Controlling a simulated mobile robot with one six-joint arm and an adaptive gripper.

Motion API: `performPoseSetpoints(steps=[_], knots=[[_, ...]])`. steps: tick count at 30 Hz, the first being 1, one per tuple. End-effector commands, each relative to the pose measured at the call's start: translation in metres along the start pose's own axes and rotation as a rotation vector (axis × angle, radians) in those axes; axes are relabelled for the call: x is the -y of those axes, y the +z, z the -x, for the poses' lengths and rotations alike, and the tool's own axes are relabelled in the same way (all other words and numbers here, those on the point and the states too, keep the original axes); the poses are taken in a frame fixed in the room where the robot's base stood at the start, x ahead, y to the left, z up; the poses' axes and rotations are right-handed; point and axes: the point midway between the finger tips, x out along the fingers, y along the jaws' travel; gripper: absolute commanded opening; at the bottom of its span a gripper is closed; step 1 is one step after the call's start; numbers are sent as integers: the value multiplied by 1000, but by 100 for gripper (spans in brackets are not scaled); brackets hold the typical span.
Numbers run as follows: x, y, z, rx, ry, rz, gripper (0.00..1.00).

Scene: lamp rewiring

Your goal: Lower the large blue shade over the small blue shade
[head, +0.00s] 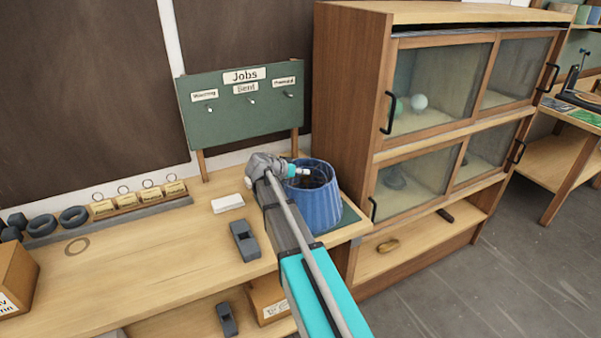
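A ribbed blue shade (324,208), the only blue shade I can make out, stands upright at the bench's right end. Its top is open and its inside looks dark. No second, smaller blue shade shows; I cannot tell whether one is inside it or behind my arm. The end of my arm, with my gripper (304,171), is at the shade's upper rim. My fingers are too small and dark to make out, so I cannot tell whether they touch or grip the rim. My arm covers the shade's left side.
The shade stands on a dark green mat (349,217) beside a tall glass-doored cabinet (352,120). A green Jobs board (225,122) stands behind. A white block (227,203) and a dark grey tool (244,240) lie left of my arm. The bench's left middle is mostly clear.

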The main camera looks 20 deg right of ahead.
Motion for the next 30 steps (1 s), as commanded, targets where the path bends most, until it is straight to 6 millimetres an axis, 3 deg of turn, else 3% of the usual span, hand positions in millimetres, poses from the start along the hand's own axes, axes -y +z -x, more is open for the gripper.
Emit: performPoseSetpoints(steps=[17, 30], knots=[[-1, -2, 1, 1, 0, 0, 50], [-10, -26, 14, 0, 0, 0, 50]])
